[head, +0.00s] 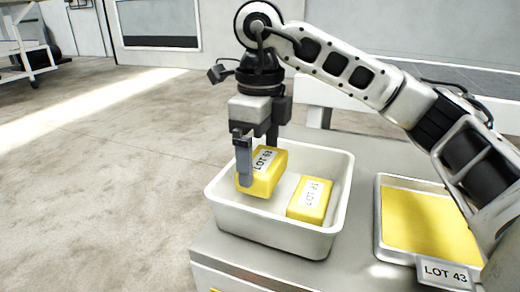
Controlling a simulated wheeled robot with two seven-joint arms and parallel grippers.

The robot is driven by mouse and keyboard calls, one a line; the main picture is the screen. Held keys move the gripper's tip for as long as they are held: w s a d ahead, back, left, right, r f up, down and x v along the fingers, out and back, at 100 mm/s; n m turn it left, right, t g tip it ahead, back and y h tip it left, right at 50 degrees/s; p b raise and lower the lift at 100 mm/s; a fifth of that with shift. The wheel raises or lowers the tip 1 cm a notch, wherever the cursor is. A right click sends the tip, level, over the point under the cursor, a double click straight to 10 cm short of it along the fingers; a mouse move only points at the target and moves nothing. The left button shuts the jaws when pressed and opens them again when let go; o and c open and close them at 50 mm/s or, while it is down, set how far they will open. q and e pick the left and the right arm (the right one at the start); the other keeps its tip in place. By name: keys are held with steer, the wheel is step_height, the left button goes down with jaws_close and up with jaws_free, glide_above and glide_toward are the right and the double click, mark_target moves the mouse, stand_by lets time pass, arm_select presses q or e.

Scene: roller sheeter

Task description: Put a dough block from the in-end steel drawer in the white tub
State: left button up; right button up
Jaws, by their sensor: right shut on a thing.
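My right gripper (256,165) is shut on a yellow dough block (263,182) with a white "LOT 43" label. It holds this block, slightly tilted, over the left part of the white tub (234,223); I cannot tell whether the block touches the tub floor. A second yellow dough block (311,203), also labelled, lies inside the tub to the right, apart from the held one. The tub stands on a grey steel top. No opened steel drawer can be made out. My left gripper is not in view.
A shallow metal tray (379,227) with a flat yellow sheet stands right of the tub, with a "LOT 43" tag (445,272) at its front. My right arm passes over it. The concrete floor (100,190) at left is clear. A wheeled rack (28,45) stands far left.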

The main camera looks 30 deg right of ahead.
steer(key=o, duration=0.9)
steer(key=shift+c, duration=0.2)
arm_select(q)
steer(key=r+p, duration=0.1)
steer(key=p, duration=0.3)
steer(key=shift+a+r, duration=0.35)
arm_select(e)
step_height(320, 180, up, 16)
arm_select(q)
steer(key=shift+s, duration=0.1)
